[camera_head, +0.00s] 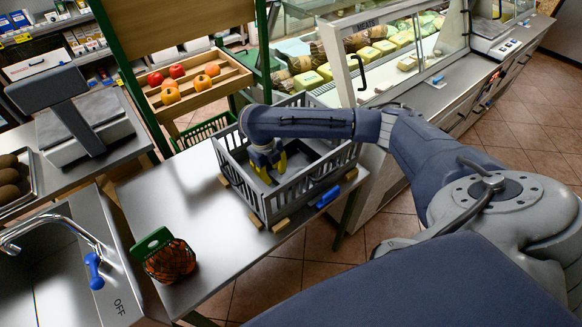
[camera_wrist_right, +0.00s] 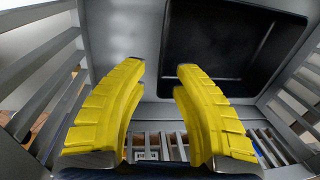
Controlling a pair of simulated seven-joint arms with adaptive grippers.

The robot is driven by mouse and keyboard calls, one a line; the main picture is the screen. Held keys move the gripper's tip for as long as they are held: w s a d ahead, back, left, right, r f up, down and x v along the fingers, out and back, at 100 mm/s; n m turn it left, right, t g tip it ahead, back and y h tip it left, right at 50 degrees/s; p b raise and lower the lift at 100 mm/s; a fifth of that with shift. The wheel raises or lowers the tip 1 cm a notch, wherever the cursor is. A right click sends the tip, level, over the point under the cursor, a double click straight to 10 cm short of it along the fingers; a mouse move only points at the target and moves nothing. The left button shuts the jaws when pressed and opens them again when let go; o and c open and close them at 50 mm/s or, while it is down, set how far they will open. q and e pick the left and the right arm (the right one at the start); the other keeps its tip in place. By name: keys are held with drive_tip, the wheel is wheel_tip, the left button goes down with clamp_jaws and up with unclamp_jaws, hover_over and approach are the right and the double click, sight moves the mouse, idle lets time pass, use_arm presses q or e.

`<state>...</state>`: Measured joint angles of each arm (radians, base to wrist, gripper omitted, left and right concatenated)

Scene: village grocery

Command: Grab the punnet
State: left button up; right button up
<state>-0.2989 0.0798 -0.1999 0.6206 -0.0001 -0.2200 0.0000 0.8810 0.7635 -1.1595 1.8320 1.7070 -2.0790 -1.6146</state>
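My right gripper (camera_head: 266,172) points down inside a grey slatted crate (camera_head: 288,194) on the metal table. In the right wrist view its two yellow fingers (camera_wrist_right: 158,82) stand apart with nothing between them. A black, empty-looking open tray, which appears to be the punnet (camera_wrist_right: 232,50), lies on the crate floor beyond the fingers and to the right. The fingers look apart from it. In the head view my right arm crosses over the crate and hides part of its inside. My left gripper is not in view.
A net bag of oranges (camera_head: 170,260) with a green label sits on the table (camera_head: 190,205) left of the crate. A blue-handled tap and sink are at lower left. A scale (camera_head: 78,125), fruit rack (camera_head: 200,92) and glass meat counter stand behind.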

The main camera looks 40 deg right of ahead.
sight(275, 181)
drive_tip(key=shift+d+f, duration=0.2)
drive_tip(key=shift+f, duration=1.3)
drive_tip(key=shift+d+f, duration=0.2)
drive_tip(key=shift+f, duration=1.25)
clamp_jaws()
